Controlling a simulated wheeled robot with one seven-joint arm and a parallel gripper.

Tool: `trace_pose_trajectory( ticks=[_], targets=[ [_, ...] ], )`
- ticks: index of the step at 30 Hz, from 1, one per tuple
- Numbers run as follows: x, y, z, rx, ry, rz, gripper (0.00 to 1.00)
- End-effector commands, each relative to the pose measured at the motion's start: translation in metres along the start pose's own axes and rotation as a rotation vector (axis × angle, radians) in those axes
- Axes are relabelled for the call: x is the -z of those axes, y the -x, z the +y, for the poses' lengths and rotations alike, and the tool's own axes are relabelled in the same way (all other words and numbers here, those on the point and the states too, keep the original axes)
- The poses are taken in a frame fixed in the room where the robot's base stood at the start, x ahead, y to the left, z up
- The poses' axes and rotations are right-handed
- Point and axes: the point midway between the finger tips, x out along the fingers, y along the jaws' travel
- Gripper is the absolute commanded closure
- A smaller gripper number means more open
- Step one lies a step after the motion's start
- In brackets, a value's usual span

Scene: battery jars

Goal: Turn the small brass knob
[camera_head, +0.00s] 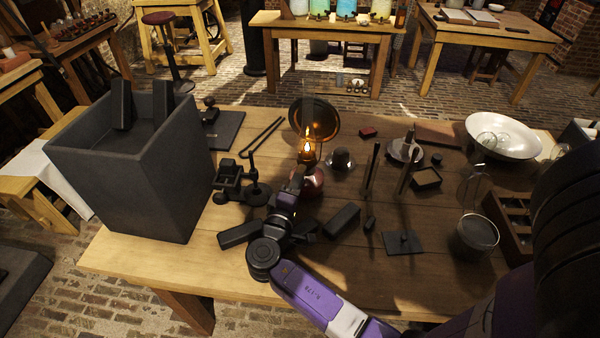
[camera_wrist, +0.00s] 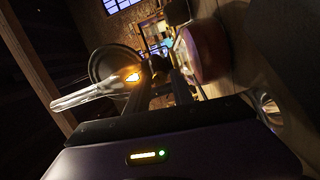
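A lit oil lamp stands on the wooden table, with a yellow flame (camera_head: 307,148), a round dark reflector (camera_head: 322,112) behind it and a reddish base (camera_head: 315,184). My gripper (camera_head: 298,176) is at the near side of the lamp, close to the burner between flame and base. In the wrist view the lamp lies sideways: glass chimney (camera_wrist: 84,95) at left, flame (camera_wrist: 133,78) in the middle, reddish base (camera_wrist: 206,48) at right. My dark fingers (camera_wrist: 164,86) reach toward the burner. The small brass knob cannot be made out; the fingers may hide it. Whether they grip it is unclear.
A large dark open box (camera_head: 140,175) stands at the table's left. A dark stand (camera_head: 256,185) is left of the lamp, and a small domed piece (camera_head: 342,160) is just right of it. Dark blocks (camera_head: 342,219) lie near my arm. A white bowl (camera_head: 520,135) is at far right.

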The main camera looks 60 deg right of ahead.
Motion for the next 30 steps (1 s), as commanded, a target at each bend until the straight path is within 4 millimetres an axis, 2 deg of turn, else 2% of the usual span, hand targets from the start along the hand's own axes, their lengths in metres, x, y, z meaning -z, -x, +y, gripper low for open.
trace_pose_trajectory(
  ticks=[3, 8, 20, 30],
  targets=[
    [0.0001, 0.0000, -0.0001, 0.000, 0.000, 0.000, 0.72],
    [0.0001, -0.0001, -0.0001, 0.000, 0.000, 0.000, 1.00],
    [0.0003, -0.0002, 0.0006, 0.002, 0.035, 0.000, 1.00],
    [0.0007, 0.0000, 0.0026, 0.009, 0.254, 0.001, 1.00]
  ],
)
